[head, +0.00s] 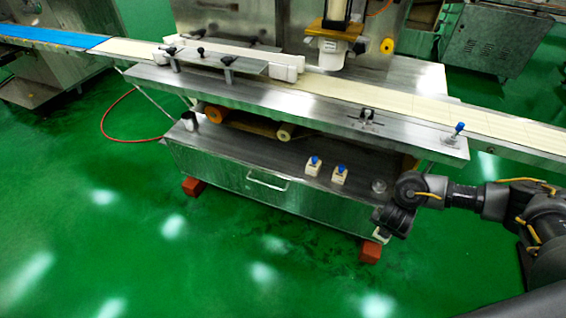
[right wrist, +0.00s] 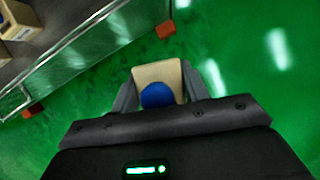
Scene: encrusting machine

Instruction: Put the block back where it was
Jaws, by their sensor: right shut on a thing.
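My right gripper (head: 386,232) hangs at the right front corner of the machine, out past the edge of its lower shelf. In the right wrist view my right gripper (right wrist: 160,88) is shut on a cream block (right wrist: 158,72) with a round blue knob, one finger on each side. The block is over the green floor. In the head view only a pale bit of the block (head: 382,239) shows below the gripper. Two similar cream blocks with blue knobs, a left one (head: 313,165) and a right one (head: 339,175), stand on the steel shelf (head: 255,152). My left gripper is not in view.
A small clear round object (head: 379,186) sits on the shelf near my right wrist. The conveyor belt (head: 400,100) and its steel side plate (head: 300,110) run above the shelf. The front panel has a handle (head: 267,181). Open green floor lies in front.

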